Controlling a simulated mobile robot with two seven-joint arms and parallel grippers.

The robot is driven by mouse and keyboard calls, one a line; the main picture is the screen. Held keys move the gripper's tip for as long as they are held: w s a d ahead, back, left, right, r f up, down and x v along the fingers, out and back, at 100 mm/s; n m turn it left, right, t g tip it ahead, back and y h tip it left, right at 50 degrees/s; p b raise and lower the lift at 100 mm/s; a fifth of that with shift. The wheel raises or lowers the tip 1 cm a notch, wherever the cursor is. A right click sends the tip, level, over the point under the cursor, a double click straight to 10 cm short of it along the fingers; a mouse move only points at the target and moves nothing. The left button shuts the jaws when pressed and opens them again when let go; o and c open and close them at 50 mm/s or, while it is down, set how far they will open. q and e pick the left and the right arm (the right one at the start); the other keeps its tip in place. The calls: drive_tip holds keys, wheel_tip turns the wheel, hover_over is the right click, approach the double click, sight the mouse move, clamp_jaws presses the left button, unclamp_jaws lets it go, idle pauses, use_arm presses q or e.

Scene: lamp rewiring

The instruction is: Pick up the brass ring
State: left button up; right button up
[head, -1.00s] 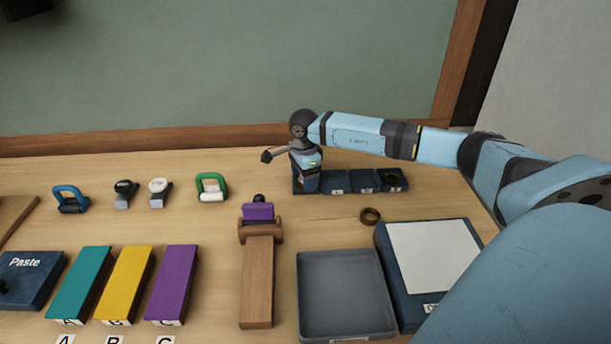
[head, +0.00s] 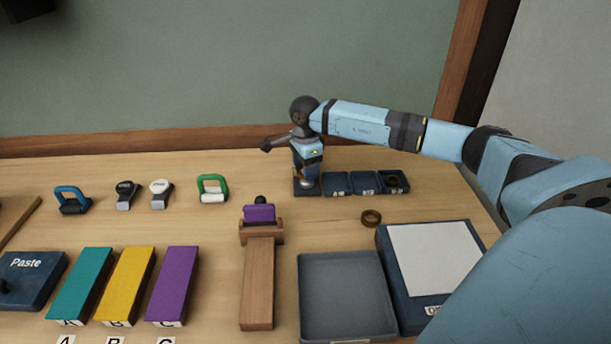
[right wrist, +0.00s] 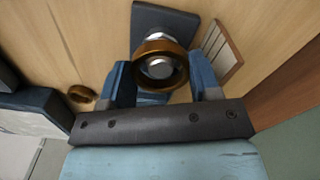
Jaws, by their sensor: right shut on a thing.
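In the right wrist view, a brass ring (right wrist: 158,47) sits between the two blue fingers of my right gripper (right wrist: 160,80), which is shut on it. A silver post (right wrist: 158,70) shows through the ring, on a dark base (right wrist: 165,18). In the head view my right gripper (head: 308,173) points down over that dark base (head: 303,191), and the held ring is hard to make out. I cannot tell whether the ring is clear of the post. A second brass ring (head: 371,217) lies loose on the table; it also shows in the wrist view (right wrist: 80,97). My left gripper is not in view.
Blue bins (head: 337,190) stand right of the base; the rightmost holds a dark ring-like thing (head: 397,181). A grey tray (head: 345,298), a white-topped box (head: 432,258) and a wooden holder (head: 258,285) with a purple piece (head: 259,213) are nearer. Coloured blocks (head: 124,287) lie left.

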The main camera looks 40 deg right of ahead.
wheel_tip(320, 180, up, 16)
drive_tip(key=shift+r, duration=0.15)
drive_tip(key=shift+a, duration=0.1)
